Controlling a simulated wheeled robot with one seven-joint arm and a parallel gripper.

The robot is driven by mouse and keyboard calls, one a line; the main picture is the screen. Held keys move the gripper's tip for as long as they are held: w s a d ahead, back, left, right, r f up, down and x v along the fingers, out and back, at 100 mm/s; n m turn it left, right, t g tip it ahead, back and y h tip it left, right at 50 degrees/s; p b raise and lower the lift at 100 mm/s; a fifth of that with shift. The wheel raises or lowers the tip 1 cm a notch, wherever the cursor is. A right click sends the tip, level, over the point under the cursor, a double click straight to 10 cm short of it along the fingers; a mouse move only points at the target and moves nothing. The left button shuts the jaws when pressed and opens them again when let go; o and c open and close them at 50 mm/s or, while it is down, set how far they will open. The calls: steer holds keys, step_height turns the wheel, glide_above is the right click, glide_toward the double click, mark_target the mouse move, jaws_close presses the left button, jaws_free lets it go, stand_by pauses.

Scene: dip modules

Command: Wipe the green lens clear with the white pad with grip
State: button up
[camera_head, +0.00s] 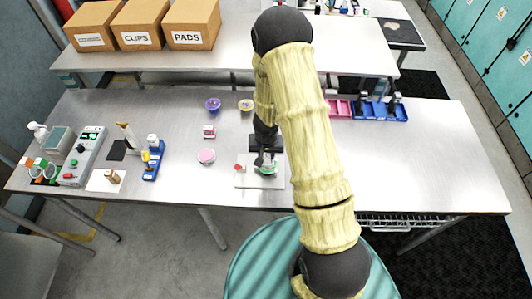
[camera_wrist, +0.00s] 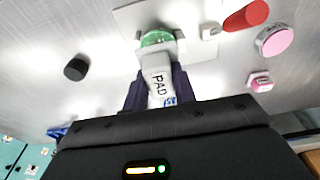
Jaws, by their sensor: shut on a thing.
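The green lens (camera_head: 267,169) sits in a pale holder on a white plate (camera_head: 245,182) near the front of the table. It also shows in the wrist view (camera_wrist: 157,38), partly covered by the pad's far end. My gripper (camera_head: 263,157) is over the plate at the lens. In the wrist view my gripper (camera_wrist: 158,92) is shut on the white pad with grip (camera_wrist: 157,80), marked "PAD". The pad's end is at the lens; I cannot tell whether it touches. The pad's wiping face is hidden.
A red object (camera_wrist: 246,15) lies beside the lens. A pink disc (camera_head: 206,156) and small pink block (camera_head: 209,131) stand left of the plate. Blue bins (camera_head: 380,111) stand back right. The table's right side is clear.

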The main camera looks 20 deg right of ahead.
steer(key=shift+f+b, duration=2.6)
steer(key=shift+f, duration=0.1)
steer(key=shift+w+d+r+p, duration=0.1)
steer(key=shift+w+r+p, duration=0.1)
steer(key=shift+r+p, duration=0.3)
steer(key=w+p, duration=0.1)
steer(key=p, duration=0.1)
steer(key=w+p, duration=0.1)
steer(key=p, duration=0.1)
steer(key=shift+w+d+f, duration=0.1)
steer(key=shift+w+d, duration=0.1)
steer(key=shift+d, duration=0.15)
steer(key=shift+w+d+f+p, duration=0.2)
steer(key=shift+w+p, duration=0.3)
steer(key=shift+p, duration=0.45)
steer(key=shift+f+b, duration=0.7)
steer(key=shift+f, duration=0.05)
steer(key=shift+s+a+b, duration=0.25)
steer(key=shift+s+b, duration=0.6)
steer(key=shift+b, duration=0.5)
